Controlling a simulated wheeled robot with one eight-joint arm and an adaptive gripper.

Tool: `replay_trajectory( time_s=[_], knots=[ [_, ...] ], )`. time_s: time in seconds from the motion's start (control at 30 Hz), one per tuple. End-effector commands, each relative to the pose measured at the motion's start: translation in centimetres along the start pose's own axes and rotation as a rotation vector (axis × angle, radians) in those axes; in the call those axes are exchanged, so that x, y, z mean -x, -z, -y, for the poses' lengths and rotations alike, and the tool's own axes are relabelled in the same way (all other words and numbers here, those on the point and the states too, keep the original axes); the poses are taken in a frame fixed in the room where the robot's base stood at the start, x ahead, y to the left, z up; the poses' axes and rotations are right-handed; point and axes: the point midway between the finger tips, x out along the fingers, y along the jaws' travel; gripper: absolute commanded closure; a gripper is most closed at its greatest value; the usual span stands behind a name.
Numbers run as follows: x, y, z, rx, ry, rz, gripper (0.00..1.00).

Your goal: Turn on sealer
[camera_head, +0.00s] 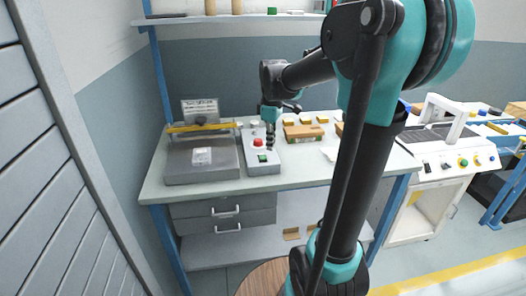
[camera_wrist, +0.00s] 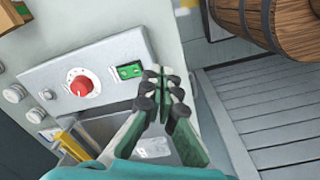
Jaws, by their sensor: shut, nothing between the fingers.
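The sealer (camera_head: 214,174) is a flat grey machine on the bench with a yellow bar along its back and a white label on top. Beside it is a light grey control box (camera_head: 266,168) with a red knob (camera_head: 258,142) and a green switch (camera_head: 263,157). In the wrist view the red knob (camera_wrist: 82,87) sits on a white dial and the green rocker switch (camera_wrist: 130,70) lies close to my fingertips. My gripper (camera_wrist: 165,74) is shut and empty, just right of the switch. I cannot tell whether it touches the box. In the head view my gripper (camera_head: 270,145) is above the box's back part.
Several yellow-topped blocks (camera_head: 303,131) stand right of the box on the bench (camera_head: 310,167). A white machine (camera_head: 452,160) with coloured buttons stands further right. A wooden barrel (camera_wrist: 260,22) shows in the wrist view. A slatted grey panel (camera_head: 40,170) is at the left.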

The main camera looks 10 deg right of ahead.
Motion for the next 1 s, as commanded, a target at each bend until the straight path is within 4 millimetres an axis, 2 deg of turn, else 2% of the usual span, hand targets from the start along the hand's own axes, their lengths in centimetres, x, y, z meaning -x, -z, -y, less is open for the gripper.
replay_trajectory(
  time_s=[0.03,0.2,0.4,0.83,1.0],
  knots=[
    [1.3,1.1,-1.2,0.079,0.023,0.013,1.00],
    [4.5,3.5,-3.5,0.331,0.096,0.041,1.00],
    [6.5,4.8,-4.8,0.485,0.145,0.050,1.00],
    [6.7,4.9,-4.9,0.512,0.153,0.051,1.00],
    [5.4,4.8,-4.8,0.511,0.152,0.051,1.00]
  ],
)
